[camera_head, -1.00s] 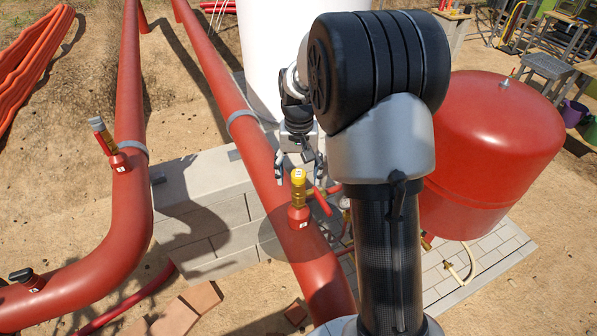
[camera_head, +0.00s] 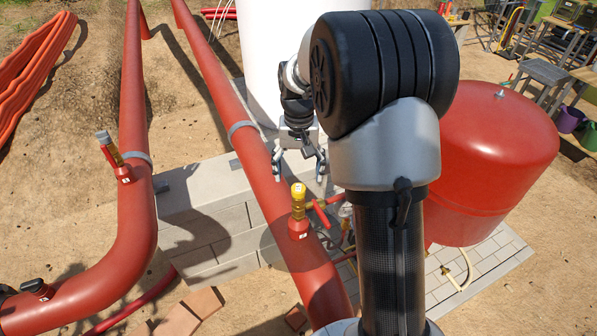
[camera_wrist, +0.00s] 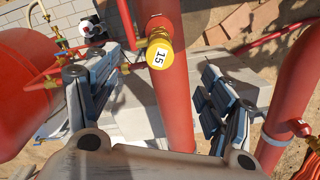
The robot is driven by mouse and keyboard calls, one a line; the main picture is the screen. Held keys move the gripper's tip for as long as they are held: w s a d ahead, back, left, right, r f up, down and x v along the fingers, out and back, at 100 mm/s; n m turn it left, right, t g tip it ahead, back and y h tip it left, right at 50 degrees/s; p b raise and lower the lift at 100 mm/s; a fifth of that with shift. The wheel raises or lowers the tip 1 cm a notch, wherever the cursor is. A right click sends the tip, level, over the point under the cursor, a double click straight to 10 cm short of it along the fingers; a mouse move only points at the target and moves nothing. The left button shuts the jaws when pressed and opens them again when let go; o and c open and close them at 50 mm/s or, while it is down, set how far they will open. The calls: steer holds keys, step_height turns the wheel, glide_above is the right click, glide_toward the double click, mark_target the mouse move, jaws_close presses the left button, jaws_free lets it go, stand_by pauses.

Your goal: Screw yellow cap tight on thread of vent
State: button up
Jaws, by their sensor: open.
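The yellow cap (camera_head: 298,188) sits on top of the brass vent (camera_head: 298,206), which stands up from a red fitting on the middle red pipe. In the wrist view the cap (camera_wrist: 159,52) shows its round top, marked 15, ahead of my gripper and between the lines of its two fingers. My gripper (camera_head: 301,166) is open and empty, above and behind the cap in the head view. It does not touch the cap. In the wrist view the fingers (camera_wrist: 166,88) stand wide apart. The thread is hidden under the cap, and I cannot tell how tight the cap is.
A red-handled valve (camera_head: 321,212) is close to the vent's right. The red tank (camera_head: 490,160) stands at right and the white tank (camera_head: 270,60) behind. The left red pipe (camera_head: 133,200) carries another vent (camera_head: 111,150). Grey blocks (camera_head: 212,235) lie between the pipes.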

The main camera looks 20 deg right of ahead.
mark_target(299, 188)
steer(key=shift+r, duration=2.65)
